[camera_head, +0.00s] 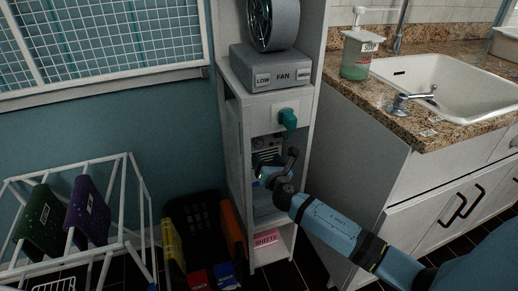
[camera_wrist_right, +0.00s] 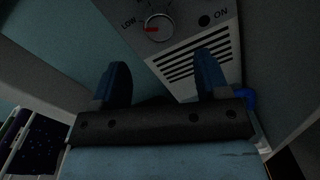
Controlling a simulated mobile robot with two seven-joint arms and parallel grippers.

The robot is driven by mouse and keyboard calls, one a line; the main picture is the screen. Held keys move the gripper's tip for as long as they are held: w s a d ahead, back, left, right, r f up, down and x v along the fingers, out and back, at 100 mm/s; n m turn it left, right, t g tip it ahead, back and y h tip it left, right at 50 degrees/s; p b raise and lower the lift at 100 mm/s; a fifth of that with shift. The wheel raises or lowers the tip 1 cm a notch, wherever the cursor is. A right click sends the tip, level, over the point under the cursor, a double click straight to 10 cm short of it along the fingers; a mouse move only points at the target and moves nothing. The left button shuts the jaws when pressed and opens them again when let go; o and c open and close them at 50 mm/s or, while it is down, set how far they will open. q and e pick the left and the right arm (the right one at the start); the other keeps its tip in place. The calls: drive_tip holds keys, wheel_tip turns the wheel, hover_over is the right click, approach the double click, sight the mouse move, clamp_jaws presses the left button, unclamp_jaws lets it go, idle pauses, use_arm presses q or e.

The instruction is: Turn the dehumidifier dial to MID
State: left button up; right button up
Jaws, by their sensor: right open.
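The dehumidifier (camera_head: 264,144) stands inside the narrow white shelf unit, partly hidden by my right gripper (camera_head: 276,171). In the right wrist view, its grey front (camera_wrist_right: 190,42) shows a round pale dial (camera_wrist_right: 158,28) with a red mark pointing left, toward the LOW label. A dark round spot beside the word ON and a slotted vent also show. The MID label is not readable. My right gripper (camera_wrist_right: 162,78) is open and empty, its two blue fingers spread below the dial and in front of the vent, apart from the dial. My left gripper is not in view.
The white shelf unit (camera_head: 241,160) closely surrounds the dehumidifier. A fan (camera_head: 265,75) stands on top, and a teal knob-like item (camera_head: 288,119) sticks out above the opening. A sink counter (camera_head: 432,135) is to the right. A drying rack (camera_head: 130,205) and dark basket stand left.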

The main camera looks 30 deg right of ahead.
sight(258, 145)
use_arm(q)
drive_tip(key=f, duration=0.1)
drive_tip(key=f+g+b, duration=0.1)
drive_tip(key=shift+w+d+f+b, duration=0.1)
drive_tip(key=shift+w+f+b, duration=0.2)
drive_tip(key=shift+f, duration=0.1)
use_arm(e)
drive_tip(key=x, duration=0.7)
drive_tip(key=shift+w+d, duration=0.1)
drive_tip(key=shift+w, duration=0.3)
drive_tip(key=c, duration=0.9)
drive_tip(key=shift+c, duration=0.2)
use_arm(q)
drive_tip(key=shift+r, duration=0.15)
use_arm(e)
drive_tip(key=shift+m, duration=0.3)
drive_tip(key=m+p, duration=0.1)
drive_tip(key=m, duration=0.4)
drive_tip(key=shift+m, duration=0.3)
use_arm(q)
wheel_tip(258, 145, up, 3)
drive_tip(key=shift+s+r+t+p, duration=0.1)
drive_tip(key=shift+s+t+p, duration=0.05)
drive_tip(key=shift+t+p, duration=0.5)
use_arm(e)
drive_tip(key=m, duration=0.5)
